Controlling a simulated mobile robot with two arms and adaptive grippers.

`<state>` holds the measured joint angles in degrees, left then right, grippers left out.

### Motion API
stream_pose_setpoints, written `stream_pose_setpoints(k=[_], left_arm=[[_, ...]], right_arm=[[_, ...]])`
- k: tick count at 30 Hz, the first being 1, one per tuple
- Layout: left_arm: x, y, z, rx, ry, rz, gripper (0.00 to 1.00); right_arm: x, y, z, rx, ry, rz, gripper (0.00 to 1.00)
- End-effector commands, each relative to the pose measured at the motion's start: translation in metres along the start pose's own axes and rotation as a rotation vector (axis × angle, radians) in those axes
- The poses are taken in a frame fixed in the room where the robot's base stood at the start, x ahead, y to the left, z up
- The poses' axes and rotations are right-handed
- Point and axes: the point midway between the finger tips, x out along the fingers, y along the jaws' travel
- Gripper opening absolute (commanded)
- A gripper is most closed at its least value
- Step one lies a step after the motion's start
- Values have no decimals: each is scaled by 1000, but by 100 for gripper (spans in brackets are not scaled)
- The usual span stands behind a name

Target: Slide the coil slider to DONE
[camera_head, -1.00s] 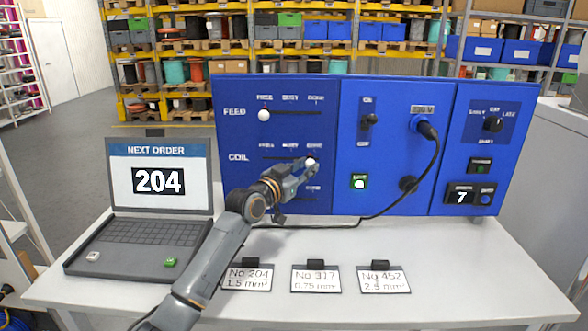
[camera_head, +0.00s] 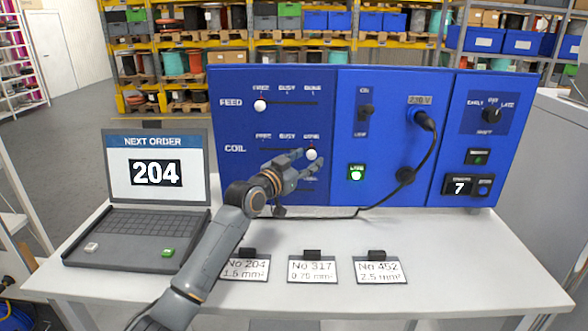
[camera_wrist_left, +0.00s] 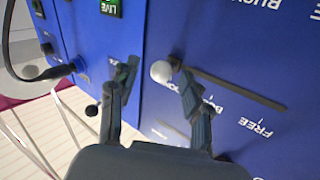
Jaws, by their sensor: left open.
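The coil slider's white knob (camera_head: 311,154) is at the right end of its slot on the blue panel, under the DONE label. In the left wrist view the knob (camera_wrist_left: 161,71) shows beyond the open fingers, nearer the right-hand finger in the picture. My left gripper (camera_head: 308,165) is open and empty, just below and in front of the knob; its fingertips (camera_wrist_left: 154,73) appear apart from it. The gripper covers part of a third slider row below. My right gripper is not in view.
The feed slider's knob (camera_head: 260,105) is at FREE. A black cable (camera_head: 428,165) hangs from the socket to the table. A green LIVE button (camera_head: 356,172) is lit. A laptop (camera_head: 145,210) stands left; three cards (camera_head: 312,269) stand in front.

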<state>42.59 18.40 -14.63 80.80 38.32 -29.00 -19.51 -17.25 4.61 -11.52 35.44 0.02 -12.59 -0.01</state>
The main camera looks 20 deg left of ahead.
Motion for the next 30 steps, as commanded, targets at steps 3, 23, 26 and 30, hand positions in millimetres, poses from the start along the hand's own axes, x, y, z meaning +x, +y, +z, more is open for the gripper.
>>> stream_pose_setpoints(k=[3,23,26,30], left_arm=[[-19,1,1,2,0,1,48],[-108,4,0,1,-1,4,48],[-108,4,0,1,-1,4,48],[-108,4,0,1,-1,4,48]], right_arm=[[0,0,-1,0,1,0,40],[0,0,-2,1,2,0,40],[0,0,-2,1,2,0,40],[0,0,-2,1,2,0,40]])
